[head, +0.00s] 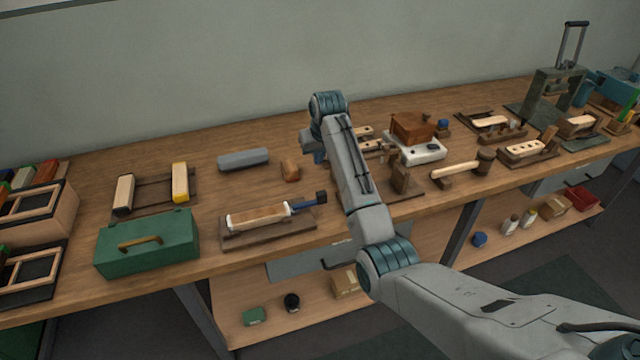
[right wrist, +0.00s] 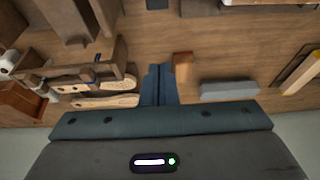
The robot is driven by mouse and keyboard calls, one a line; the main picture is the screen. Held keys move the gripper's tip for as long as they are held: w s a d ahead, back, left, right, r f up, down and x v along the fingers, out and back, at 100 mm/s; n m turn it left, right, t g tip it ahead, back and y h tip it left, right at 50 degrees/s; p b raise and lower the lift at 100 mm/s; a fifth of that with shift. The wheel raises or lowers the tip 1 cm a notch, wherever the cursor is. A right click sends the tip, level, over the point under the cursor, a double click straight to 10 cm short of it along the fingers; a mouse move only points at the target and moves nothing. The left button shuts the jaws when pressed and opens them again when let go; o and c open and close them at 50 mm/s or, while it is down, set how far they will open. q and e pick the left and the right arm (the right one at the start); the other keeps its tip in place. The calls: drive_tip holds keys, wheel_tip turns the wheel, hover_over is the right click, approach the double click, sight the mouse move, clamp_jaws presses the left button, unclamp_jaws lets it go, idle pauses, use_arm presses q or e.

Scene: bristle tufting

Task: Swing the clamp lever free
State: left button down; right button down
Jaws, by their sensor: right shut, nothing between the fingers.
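A blue lever with a dark knob (head: 308,202) sticks out to the right from a wooden board (head: 240,240) near the table's front edge. A wooden piece with pale ends (head: 260,217) lies on that board. My right gripper (head: 313,155) is behind and above the lever, apart from it, pointing down over the table. In the right wrist view its blue fingers (right wrist: 158,88) are together and empty, beside a small brown block (right wrist: 183,68). The knob's dark end (right wrist: 157,4) shows at the top edge of that view. My left gripper is not in view.
A grey block (head: 243,158) lies left of the gripper. A fixture with pale handle blanks (right wrist: 108,102) stands on its other side, near a white device (head: 420,150). A green toolbox (head: 147,243) stands at the front left.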

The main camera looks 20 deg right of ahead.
sight(308, 202)
drive_tip(key=shift+f, duration=0.1)
drive_tip(key=p+x, duration=0.1)
drive_tip(key=x, duration=0.9)
drive_tip(key=shift+p, duration=0.4)
drive_tip(key=shift+s+p, duration=0.45)
drive_tip(key=shift+s+d+p, duration=0.1)
drive_tip(key=shift+s+p, duration=0.65)
drive_tip(key=shift+s, duration=0.85)
